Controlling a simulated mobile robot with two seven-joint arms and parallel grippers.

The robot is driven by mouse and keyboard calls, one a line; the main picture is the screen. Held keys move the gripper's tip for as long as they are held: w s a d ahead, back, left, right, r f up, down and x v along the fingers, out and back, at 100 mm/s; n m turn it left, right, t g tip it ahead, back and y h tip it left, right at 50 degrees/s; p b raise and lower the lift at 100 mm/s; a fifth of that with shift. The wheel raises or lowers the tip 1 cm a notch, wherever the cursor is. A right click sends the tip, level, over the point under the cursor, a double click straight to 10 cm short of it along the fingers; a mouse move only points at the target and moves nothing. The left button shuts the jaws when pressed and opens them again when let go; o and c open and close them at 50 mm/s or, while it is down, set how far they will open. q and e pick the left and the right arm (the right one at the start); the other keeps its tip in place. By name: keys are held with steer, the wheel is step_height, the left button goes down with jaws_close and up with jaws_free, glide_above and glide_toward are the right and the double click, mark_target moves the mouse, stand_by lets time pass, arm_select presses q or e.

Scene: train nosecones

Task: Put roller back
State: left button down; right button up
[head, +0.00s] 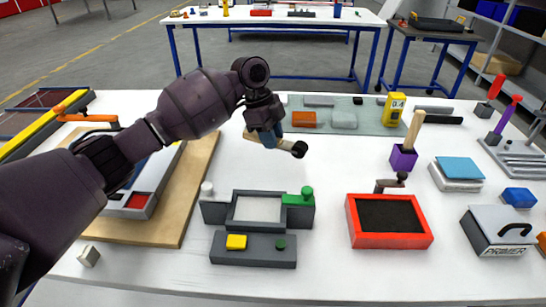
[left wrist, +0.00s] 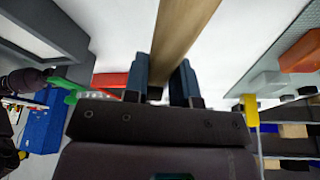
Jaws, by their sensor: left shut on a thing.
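My left gripper (head: 268,137) comes in from the left and is shut on a light wooden bar with a black end (head: 299,149), which looks like the roller. It is held above the white table, behind the grey fixture. In the left wrist view the wooden bar (left wrist: 182,40) runs between the two blue-grey fingers (left wrist: 163,85); its black end is not clear there. A red tray (head: 390,240) with a black inside stands at the right front, with a dark handled piece (head: 391,183) at its back edge. My right gripper is not seen.
A purple holder (head: 403,158) with a wooden handle, a blue-topped block (head: 458,169) and a grey box (head: 497,231) are at right. A green mat (head: 360,123) lies behind. A wooden board (head: 200,185) is at left.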

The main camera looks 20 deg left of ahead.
mark_target(276, 168)
arm_select(q)
steer(key=shift+f, duration=0.4)
step_height(276, 168, down, 5)
steer(key=shift+r+b, duration=0.1)
steer(key=shift+b, duration=0.4)
steer(key=shift+f, duration=0.35)
steer(key=shift+r, duration=0.1)
